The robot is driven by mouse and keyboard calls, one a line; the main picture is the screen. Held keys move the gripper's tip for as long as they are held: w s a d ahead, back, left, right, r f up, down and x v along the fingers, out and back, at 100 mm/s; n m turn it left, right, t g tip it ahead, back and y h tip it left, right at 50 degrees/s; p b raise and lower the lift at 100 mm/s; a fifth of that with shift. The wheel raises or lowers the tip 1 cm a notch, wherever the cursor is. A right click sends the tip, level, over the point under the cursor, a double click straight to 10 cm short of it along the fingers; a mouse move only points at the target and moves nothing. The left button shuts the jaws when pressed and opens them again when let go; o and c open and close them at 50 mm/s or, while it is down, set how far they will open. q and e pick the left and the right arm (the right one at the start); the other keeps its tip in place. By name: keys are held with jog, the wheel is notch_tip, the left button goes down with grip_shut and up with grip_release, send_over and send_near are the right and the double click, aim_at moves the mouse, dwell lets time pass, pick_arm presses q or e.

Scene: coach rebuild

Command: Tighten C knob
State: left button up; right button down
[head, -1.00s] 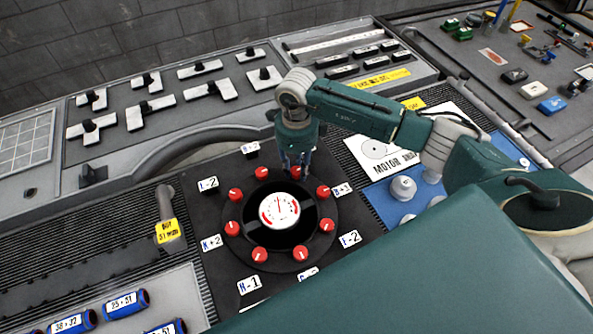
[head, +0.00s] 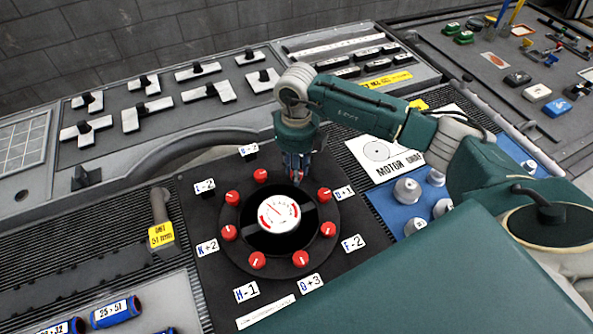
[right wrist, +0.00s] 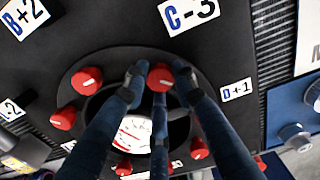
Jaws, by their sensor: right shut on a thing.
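The C knob (right wrist: 160,77) is a red round knob below the "C-3" label (right wrist: 188,12) in the right wrist view. My right gripper (head: 297,178) reaches down to the far side of the black round plate (head: 234,250) in the head view and hides the C knob there. In the right wrist view its dark fingers close on the knob from both sides, with a third finger in front. A white gauge (head: 279,213) with red marks sits at the plate's centre, its needle leaning up-left. My left gripper is not in view.
Several other red knobs (head: 228,233) ring the gauge close to my gripper, with lettered labels (head: 246,292) around them. A blue panel with grey knobs (head: 407,190) stands to the right. Blue cylinders (head: 115,311) lie at the lower left.

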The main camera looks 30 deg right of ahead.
jog(key=shift+w+r+m, duration=0.1)
jog(key=shift+m, duration=0.3)
jog(key=c, duration=1.4)
grip_release()
notch_tip(320, 180, up, 12)
jog(key=shift+f, duration=0.1)
